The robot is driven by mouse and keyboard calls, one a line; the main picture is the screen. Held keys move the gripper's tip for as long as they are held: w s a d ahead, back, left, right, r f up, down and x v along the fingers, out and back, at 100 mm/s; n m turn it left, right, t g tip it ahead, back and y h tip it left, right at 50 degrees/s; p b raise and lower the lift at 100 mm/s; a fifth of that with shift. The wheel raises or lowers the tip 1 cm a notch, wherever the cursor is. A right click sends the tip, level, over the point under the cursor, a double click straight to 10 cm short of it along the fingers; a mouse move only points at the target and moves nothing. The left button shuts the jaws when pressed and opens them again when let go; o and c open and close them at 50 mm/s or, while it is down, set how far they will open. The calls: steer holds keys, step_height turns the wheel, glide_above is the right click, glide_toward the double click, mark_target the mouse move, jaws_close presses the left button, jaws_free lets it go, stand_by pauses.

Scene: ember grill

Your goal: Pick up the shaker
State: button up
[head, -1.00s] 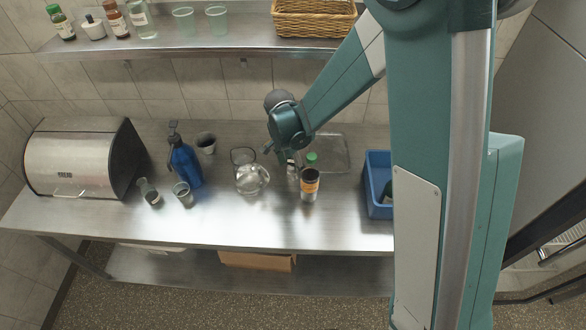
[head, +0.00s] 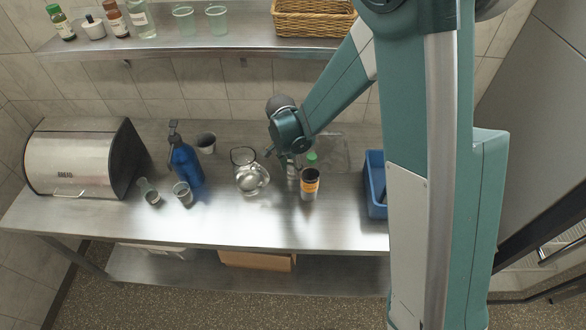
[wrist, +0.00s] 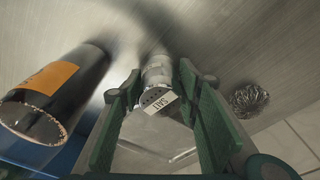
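The shaker (wrist: 158,92) is a small metal cylinder with a holed top and a white label reading "SALT". In the wrist view it stands between the green fingers of my gripper (wrist: 158,80). The fingers are open on either side of it, and a narrow gap seems to show at each side. In the head view the shaker (head: 292,171) stands on the steel counter, partly covered by my gripper (head: 286,160), which comes down from above and behind. The lower part of the shaker is hard to make out.
A blue bin (head: 376,184) is at right. A wire scrubber (wrist: 249,100) lies near the fingers.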

steer(key=c, duration=0.5)
steer(key=shift+o, duration=0.2)
steer(key=shift+r, duration=0.1)
steer(key=shift+r, duration=4.95)
